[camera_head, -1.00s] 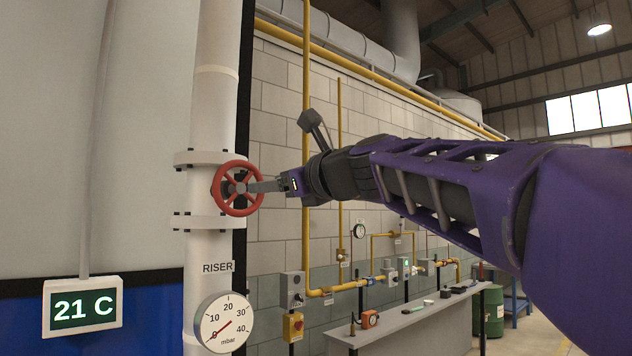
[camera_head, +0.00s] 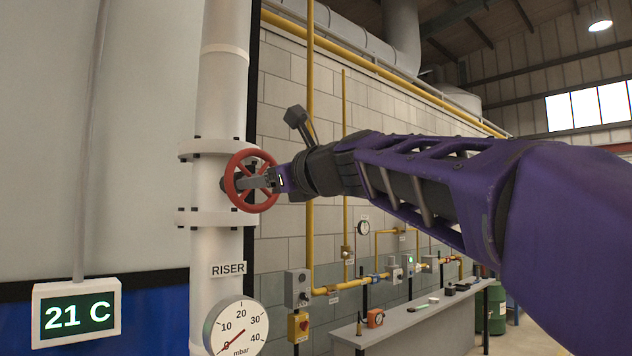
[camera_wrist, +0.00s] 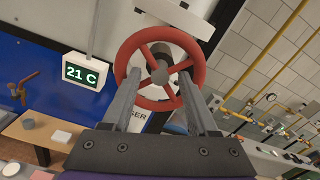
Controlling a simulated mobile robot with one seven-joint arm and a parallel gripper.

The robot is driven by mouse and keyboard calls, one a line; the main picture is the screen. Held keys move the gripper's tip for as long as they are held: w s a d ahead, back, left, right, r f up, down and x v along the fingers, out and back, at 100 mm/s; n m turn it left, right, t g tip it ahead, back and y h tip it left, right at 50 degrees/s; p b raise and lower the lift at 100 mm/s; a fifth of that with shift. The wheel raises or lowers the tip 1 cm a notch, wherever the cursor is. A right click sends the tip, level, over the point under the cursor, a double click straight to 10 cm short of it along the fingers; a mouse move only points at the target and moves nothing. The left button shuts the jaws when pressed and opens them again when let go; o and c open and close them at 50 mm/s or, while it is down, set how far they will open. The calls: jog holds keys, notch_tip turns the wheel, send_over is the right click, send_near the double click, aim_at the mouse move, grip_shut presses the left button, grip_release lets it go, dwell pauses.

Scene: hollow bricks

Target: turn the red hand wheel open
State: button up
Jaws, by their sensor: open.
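The red hand wheel (camera_head: 251,181) has spokes and a dark hub, and sits on the white riser pipe (camera_head: 218,120) between two flanges. It also shows in the wrist view (camera_wrist: 160,70), ahead of my gripper. My gripper (camera_head: 250,182) is at the wheel in the head view. In the wrist view its two fingers (camera_wrist: 160,96) are open, spread apart on either side of the hub, and overlap the lower part of the rim. I cannot tell whether they touch it.
A riser gauge (camera_head: 236,327) stands below the wheel, with its needle near 0. A 21 C display (camera_head: 77,312) is at the lower left. Yellow pipes (camera_head: 310,150) run along the block wall behind my arm. A grey bench (camera_head: 425,318) stands at lower right.

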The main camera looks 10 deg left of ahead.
jog(key=shift+w+a, duration=0.35)
jog(key=shift+a, duration=0.05)
grip_shut()
